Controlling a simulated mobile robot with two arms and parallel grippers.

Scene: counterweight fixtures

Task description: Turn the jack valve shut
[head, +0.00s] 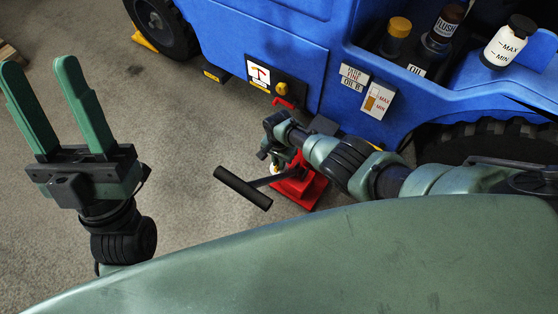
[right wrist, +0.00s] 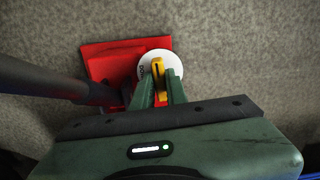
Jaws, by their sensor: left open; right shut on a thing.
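The red jack (head: 298,187) stands on the floor beside the blue vehicle, partly hidden by my right arm. Its black handle (head: 243,187) sticks out to the left. In the right wrist view the jack (right wrist: 112,62) shows a round white dial (right wrist: 174,64) with a yellow valve knob (right wrist: 158,69) on it. My right gripper (right wrist: 160,84) is shut on the yellow knob, with the green fingers on either side of it. In the head view, my right fingers are mostly hidden near the jack. My left gripper (head: 45,105) is open and empty, raised at the left, away from the jack.
The blue vehicle (head: 230,35) fills the back, with wheels (head: 160,25) at both sides. A yellow chock (head: 144,40) lies by the left wheel. Bottles, including a white one (head: 509,42), sit in the vehicle's bay. The floor left of the jack is clear.

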